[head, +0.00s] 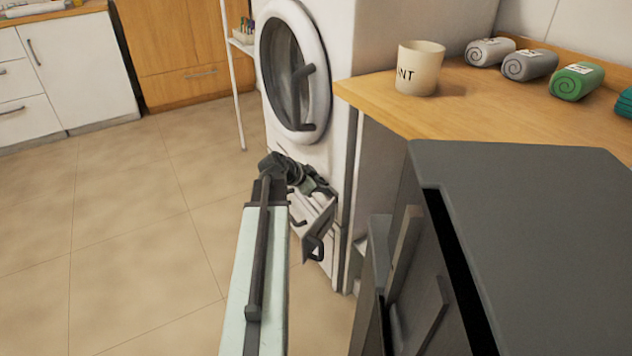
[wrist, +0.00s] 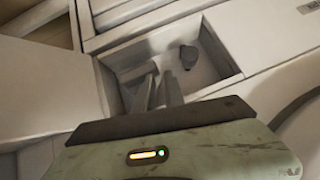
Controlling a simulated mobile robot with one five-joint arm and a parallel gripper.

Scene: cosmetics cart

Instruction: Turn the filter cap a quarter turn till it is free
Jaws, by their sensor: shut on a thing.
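The white washing machine (head: 335,75) stands ahead with an open recess low on its front. The recess (wrist: 215,75) fills the upper middle of the wrist view. In it, a pale grey piece (wrist: 141,71), which looks like the filter cap, sits at the left by my fingertips. My gripper (wrist: 158,88) reaches into the recess and is shut on this piece; the fingers partly hide it. A dark round knob (wrist: 188,56) is on the recess's back wall, right of the fingers and apart from them. In the head view my gripper (head: 315,185) is at the machine's lower front.
A small open flap (head: 318,238) with a dark handle hangs beside my gripper. The round door (head: 293,72) above is shut. A wooden counter (head: 465,90) with a mug (head: 418,68) and rolled towels is at the right. The floor at the left is clear.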

